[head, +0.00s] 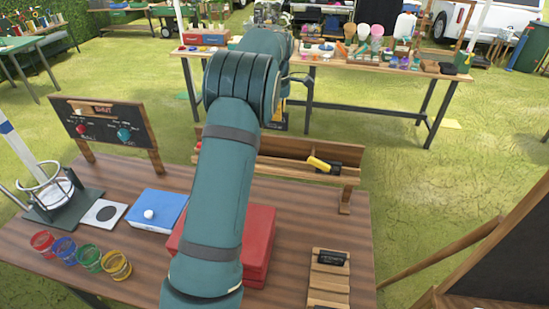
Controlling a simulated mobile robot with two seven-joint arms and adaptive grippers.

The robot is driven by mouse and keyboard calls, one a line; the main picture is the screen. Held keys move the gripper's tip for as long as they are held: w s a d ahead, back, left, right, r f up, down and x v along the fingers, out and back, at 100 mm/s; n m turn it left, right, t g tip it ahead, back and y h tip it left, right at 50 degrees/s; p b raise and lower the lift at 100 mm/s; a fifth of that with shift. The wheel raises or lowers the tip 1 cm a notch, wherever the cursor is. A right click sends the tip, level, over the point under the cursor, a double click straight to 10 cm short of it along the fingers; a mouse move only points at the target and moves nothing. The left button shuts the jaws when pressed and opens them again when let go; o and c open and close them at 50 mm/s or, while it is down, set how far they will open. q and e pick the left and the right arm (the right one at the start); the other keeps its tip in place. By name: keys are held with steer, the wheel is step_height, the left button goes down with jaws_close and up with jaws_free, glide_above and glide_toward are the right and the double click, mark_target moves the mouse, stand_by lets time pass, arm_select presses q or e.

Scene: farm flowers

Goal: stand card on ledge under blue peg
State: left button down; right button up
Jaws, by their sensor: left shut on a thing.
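A dark board (104,122) in a wooden frame stands at the back left of the brown table. It carries a red round piece (81,129) and a blue one (124,134), with small lettering that I cannot read fully. A narrow ledge under the blue piece is not clear at this size. A small black card-like piece (333,258) with pale lettering is on a slatted wooden rack (328,284) at the front right. My left arm rises through the middle and bends away at the top. My right gripper is out of frame.
A wooden shelf (285,171) at the table's back holds a yellow item (319,164). Several coloured cups (89,259) and a stand with a clear vessel (49,188) are at left.

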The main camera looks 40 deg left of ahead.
arm_select(q)
steer(key=shift+a+r, duration=0.4)
steer(key=shift+r, duration=0.1)
step_height(320, 180, down, 12)
steer(key=shift+f+b, duration=0.1)
steer(key=shift+b, duration=0.3)
steer(key=shift+f, duration=2.75)
steer(key=shift+f, duration=0.15)
steer(key=c, duration=1.1)
jaws_free()
steer(key=shift+c, duration=0.2)
